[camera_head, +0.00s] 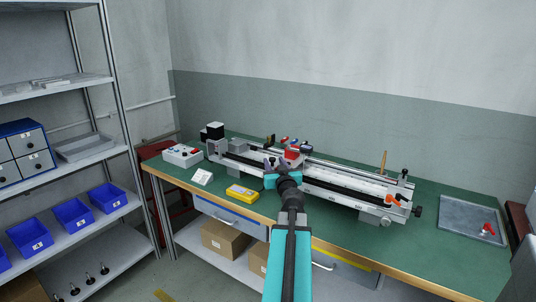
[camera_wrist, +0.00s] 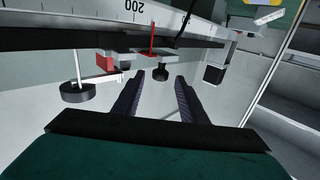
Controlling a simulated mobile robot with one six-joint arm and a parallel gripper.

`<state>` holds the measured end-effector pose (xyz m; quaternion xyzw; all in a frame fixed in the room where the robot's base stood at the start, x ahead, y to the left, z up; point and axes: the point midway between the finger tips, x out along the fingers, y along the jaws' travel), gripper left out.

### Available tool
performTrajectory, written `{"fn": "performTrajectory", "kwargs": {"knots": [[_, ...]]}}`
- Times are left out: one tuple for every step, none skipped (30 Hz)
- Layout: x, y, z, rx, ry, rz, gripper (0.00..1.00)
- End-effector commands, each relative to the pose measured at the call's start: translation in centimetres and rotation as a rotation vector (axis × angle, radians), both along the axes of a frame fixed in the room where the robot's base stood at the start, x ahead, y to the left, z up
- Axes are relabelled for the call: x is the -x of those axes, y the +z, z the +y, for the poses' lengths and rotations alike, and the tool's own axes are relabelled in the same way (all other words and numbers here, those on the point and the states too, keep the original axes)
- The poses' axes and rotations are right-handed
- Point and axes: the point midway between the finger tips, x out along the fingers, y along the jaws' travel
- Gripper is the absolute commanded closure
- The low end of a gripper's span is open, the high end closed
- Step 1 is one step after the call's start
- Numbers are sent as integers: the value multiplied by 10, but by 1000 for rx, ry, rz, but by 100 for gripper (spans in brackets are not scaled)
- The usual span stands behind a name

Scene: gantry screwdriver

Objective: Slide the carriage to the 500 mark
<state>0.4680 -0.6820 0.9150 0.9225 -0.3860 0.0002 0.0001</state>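The gantry rail (camera_head: 340,180) lies along the green bench, and its carriage (camera_head: 291,154), with red parts, sits left of the rail's middle. In the wrist view the white scale (camera_wrist: 90,16) appears upside down with a 200 mark (camera_wrist: 134,5). A red pointer (camera_wrist: 152,38) stands slightly to the right of that number. My gripper (camera_head: 270,164) is at the rail's front side by the carriage.
A yellow device (camera_head: 242,193) and a white card (camera_head: 203,177) lie in front of the rail. A control box (camera_head: 183,156) stands at the bench's left end. A grey tray (camera_head: 458,215) is at the right. Shelving (camera_head: 90,155) with blue bins stands left of the bench.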

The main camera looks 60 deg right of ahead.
Motion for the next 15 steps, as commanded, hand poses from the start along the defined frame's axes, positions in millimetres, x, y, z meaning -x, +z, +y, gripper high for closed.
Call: {"fn": "performTrajectory", "kwargs": {"knots": [[-5,0,-6,0,1,0,61],[-7,0,-8,0,1,0,61],[-9,0,-10,0,1,0,61],[-11,0,-12,0,1,0,61],[-13,0,-14,0,1,0,61],[-15,0,-16,0,1,0,61],[-17,0,-18,0,1,0,61],[-19,0,-20,-1,0,0,61],[-21,0,-23,-1,0,0,61],[-23,0,-24,-1,0,1,61],[-25,0,-26,-1,0,1,61],[-27,0,-29,-1,0,1,61],[-29,0,-31,-1,0,1,61],[-31,0,-32,-1,0,1,61],[-34,0,-35,-1,0,1,61]]}}
